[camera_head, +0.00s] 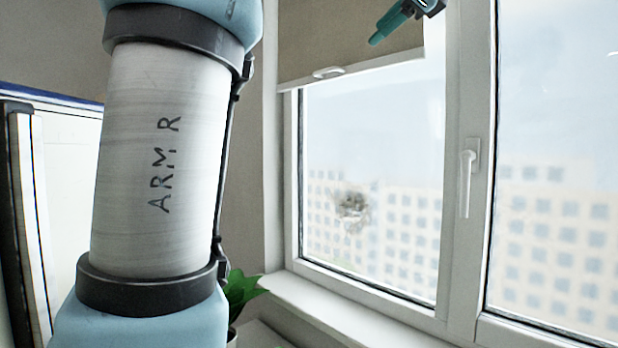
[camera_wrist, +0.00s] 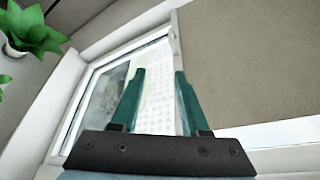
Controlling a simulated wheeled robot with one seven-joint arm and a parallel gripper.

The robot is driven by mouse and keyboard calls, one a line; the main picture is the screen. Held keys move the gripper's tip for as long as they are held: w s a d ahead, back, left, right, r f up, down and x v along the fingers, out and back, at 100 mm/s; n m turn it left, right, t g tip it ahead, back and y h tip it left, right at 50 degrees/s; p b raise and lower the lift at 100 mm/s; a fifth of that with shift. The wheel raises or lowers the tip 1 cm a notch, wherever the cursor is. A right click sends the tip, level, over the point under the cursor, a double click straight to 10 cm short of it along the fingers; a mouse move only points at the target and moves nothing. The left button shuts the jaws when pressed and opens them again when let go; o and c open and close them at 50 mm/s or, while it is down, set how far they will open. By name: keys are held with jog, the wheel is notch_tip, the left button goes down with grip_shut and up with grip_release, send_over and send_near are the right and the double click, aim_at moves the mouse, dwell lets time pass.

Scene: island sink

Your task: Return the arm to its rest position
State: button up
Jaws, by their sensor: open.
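My gripper (camera_wrist: 159,76) shows in the wrist view with its two green fingers apart and nothing between them. Beyond the fingers are the window and its blind. In the head view, part of my gripper (camera_head: 390,25) shows at the top edge, in front of the blind; the rest of it is cut off by the frame. My arm, marked "ARM R" (camera_head: 165,165), stands upright across the left part of the head view and hides what is behind it.
A window (camera_head: 370,190) with a white handle (camera_head: 467,180) fills the right side. A brown blind (camera_head: 345,45) covers its upper left part. A green plant (camera_head: 240,290) stands by the sill, partly behind my arm; it also shows in the wrist view (camera_wrist: 30,30). The sill (camera_head: 340,310) looks clear.

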jog(key=w+a+f+n+g+h, duration=0.1)
jog(key=w+a+f+g, duration=0.15)
jog(key=f, duration=0.85)
jog(key=w+a+f+n+g+h, duration=0.1)
jog(key=w+a+f+g, duration=0.15)
jog(key=f, duration=0.85)
jog(key=w+a+f+n+g+h, duration=0.1)
jog(key=a+f+n+g, duration=0.15)
jog(key=f, duration=0.95)
jog(key=s+a+f+n+g+h, duration=0.1)
jog(key=s+a+f+n, duration=0.3)
jog(key=f, duration=0.4)
jog(key=s+a+f+n+g+h, duration=0.1)
jog(key=s+a+f+n, duration=0.3)
jog(key=f, duration=0.4)
jog(key=s+a+f+n+g+h, duration=0.1)
jog(key=s+a+f+n+g, duration=0.2)
jog(key=s+a+f+n, duration=0.2)
notch_tip(320, 180, down, 4)
jog(key=shift+s+r+n+h, duration=0.3)
jog(key=shift+s+n, duration=0.15)
jog(key=shift+s, duration=0.35)
